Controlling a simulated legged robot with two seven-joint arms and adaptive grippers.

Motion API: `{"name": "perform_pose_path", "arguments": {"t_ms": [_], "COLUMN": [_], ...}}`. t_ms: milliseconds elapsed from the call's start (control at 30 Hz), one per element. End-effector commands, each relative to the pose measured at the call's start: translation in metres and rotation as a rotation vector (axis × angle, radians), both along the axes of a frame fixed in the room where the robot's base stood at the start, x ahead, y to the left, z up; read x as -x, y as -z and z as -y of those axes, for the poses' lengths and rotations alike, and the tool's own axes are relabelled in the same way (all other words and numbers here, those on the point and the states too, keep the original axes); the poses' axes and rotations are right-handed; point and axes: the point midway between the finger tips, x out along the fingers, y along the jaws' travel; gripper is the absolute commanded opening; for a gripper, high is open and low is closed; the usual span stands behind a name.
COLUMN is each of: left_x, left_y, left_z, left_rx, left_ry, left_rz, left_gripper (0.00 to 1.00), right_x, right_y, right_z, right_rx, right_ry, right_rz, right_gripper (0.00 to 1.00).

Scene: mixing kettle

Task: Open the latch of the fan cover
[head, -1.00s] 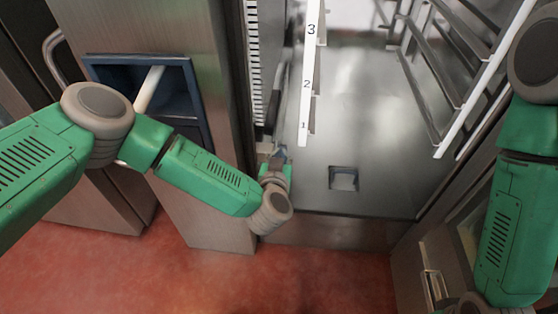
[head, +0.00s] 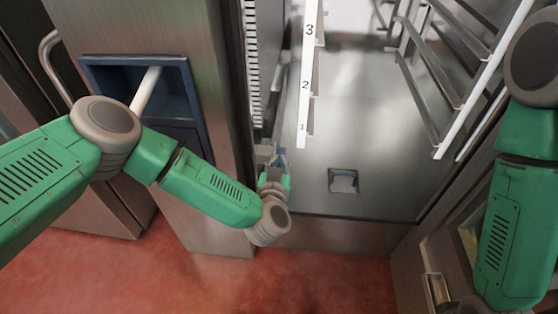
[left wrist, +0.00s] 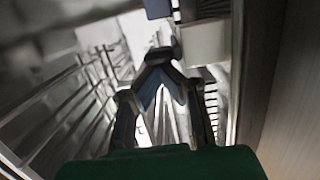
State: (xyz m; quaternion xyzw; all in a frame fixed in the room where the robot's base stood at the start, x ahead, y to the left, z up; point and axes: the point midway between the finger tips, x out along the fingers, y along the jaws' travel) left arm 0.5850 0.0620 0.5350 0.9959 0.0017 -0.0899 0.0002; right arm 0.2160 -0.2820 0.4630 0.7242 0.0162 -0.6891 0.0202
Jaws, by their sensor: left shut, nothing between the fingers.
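The fan cover (head: 253,62) shows as an upright panel with dark slots on the left inner wall of the open steel cabinet. A slotted panel also shows in the left wrist view (left wrist: 211,105). My left gripper (head: 279,157) is at the lower front of this wall, just below the cover. In the left wrist view its fingers (left wrist: 159,56) meet at the tips, shut with nothing between them. I cannot clearly make out the latch, nor whether the fingertips touch anything. My right gripper is out of view.
A white numbered strip (head: 306,85) stands close right of my left gripper. Rack rails (head: 425,75) line the right wall. The cabinet floor (head: 375,150) is open, with a small square fitting (head: 343,181). A blue recess (head: 171,100) with a white handle is at left.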

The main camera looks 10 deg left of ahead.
Motion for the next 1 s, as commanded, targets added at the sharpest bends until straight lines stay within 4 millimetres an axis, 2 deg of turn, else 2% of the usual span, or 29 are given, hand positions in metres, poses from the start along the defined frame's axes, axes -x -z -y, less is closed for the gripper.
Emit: {"name": "perform_pose_path", "arguments": {"t_ms": [533, 1000], "left_x": [0.003, 0.004], "left_y": [0.008, 0.031], "left_z": [0.001, 0.001], "left_rx": [-0.003, -0.003], "left_ry": [0.002, 0.002], "left_rz": [0.068, 0.067], "left_gripper": [0.0, 0.0], "right_x": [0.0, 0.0], "right_y": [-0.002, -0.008], "right_z": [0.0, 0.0], "right_rx": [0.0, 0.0], "right_ry": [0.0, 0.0], "right_rz": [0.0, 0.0], "right_gripper": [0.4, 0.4]}}
